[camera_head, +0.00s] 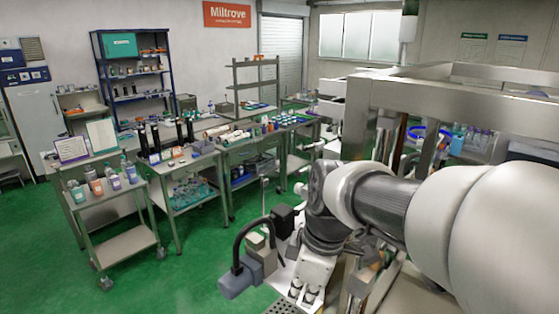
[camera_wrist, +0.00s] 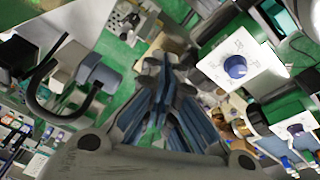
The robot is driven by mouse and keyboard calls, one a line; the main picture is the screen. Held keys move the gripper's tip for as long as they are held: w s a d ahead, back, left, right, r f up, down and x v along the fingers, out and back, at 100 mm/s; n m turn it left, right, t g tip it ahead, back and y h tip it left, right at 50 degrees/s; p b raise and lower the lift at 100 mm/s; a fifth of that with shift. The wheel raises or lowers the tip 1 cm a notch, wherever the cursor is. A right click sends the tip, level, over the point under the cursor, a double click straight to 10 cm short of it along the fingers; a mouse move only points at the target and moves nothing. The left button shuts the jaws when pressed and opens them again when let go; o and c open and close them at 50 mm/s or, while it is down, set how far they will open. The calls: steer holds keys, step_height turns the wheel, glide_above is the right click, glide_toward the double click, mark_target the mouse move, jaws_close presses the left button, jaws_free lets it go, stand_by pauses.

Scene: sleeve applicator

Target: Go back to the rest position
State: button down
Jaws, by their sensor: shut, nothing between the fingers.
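My gripper (camera_wrist: 162,66) shows in the wrist view with its dark, blue-sided fingers drawn together at the tips. It is shut and nothing shows between the fingertips. Green floor shows past the fingers. In the head view my arm reaches in from the right and bends down near the machine; I cannot make out the fingers there.
A metal machine frame (camera_head: 455,92) stands close at right. A white control box with a blue knob (camera_wrist: 240,62) lies right of my fingers. A bottle-laden cart (camera_head: 118,212) stands left; green floor is open.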

steer(key=s+d+r+m+t+h, duration=0.2)
steer(key=s+d+r+m+t, duration=0.15)
steer(key=s+d+m, duration=0.85)
steer(key=s+a+f+m+b, duration=0.1)
steer(key=s+f+b, duration=0.1)
steer(key=f+b, duration=0.7)
steer(key=s+a+f+m+b, duration=0.1)
steer(key=s+f+b, duration=0.1)
steer(key=f+b, duration=0.7)
step_height(320, 180, down, 3)
steer(key=shift+f+m, duration=0.1)
steer(key=shift+m, duration=0.2)
steer(key=shift+g, duration=0.25)
